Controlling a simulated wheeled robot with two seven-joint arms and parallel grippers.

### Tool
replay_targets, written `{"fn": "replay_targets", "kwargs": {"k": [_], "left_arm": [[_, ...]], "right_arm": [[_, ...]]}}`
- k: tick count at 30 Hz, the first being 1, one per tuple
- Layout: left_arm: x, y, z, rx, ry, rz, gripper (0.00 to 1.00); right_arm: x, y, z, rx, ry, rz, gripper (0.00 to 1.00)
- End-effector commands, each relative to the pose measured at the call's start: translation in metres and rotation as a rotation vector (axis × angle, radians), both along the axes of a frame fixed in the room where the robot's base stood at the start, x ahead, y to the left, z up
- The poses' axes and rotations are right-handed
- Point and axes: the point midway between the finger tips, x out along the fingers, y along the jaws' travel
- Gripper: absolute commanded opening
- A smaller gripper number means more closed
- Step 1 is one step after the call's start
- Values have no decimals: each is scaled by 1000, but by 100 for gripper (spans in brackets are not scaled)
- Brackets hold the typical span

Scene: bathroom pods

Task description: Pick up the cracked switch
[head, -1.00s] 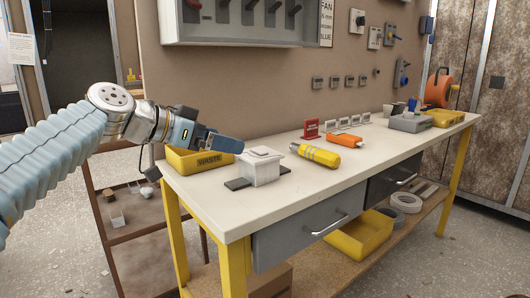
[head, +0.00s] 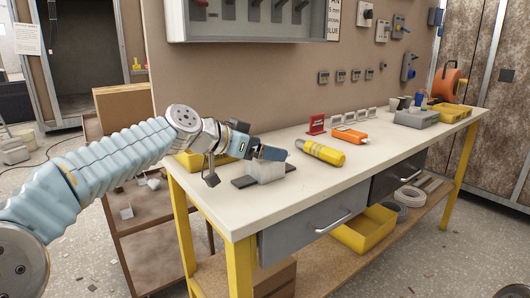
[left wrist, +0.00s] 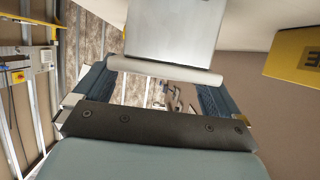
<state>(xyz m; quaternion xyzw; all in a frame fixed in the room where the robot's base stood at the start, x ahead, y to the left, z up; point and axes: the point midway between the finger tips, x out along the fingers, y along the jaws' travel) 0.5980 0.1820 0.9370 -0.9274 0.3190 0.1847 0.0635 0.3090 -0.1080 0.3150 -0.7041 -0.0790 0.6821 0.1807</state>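The switch is a pale square plate on top of a white block (head: 266,171), which stands on a dark flat base (head: 245,182) at the bench's near left end. My left gripper (head: 272,153) is at the top of the block in the head view and hides most of the switch. In the left wrist view, the pale plate edge (left wrist: 165,70) lies across the gap between my two blue fingers, with the white block (left wrist: 172,30) beyond it. The fingers are wide apart; I cannot tell whether they touch the plate. Any crack is too small to see. My right gripper is out of view.
To the right on the bench lie a yellow cylindrical tool (head: 321,153), an orange device (head: 349,135) and a red sign (head: 317,124). The bench front (head: 300,194) is clear.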

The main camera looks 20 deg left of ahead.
Motion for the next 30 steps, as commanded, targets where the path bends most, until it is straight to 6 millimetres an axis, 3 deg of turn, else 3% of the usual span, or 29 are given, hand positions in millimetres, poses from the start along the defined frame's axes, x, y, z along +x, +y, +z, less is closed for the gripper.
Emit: {"fn": "replay_targets", "kwargs": {"k": [1, 7, 18, 23, 30], "left_arm": [[0, 0, 0, 0, 0, 0, 89], [0, 0, 0, 1, 1, 0, 60], [0, 1, 7, 1, -1, 1, 60], [0, -1, 36, 0, -5, -2, 60], [-26, 45, 96, 0, -6, 3, 60]], "right_arm": [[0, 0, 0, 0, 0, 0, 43], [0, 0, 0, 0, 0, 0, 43], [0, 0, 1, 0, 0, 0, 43], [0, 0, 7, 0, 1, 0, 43], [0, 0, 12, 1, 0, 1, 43]]}}
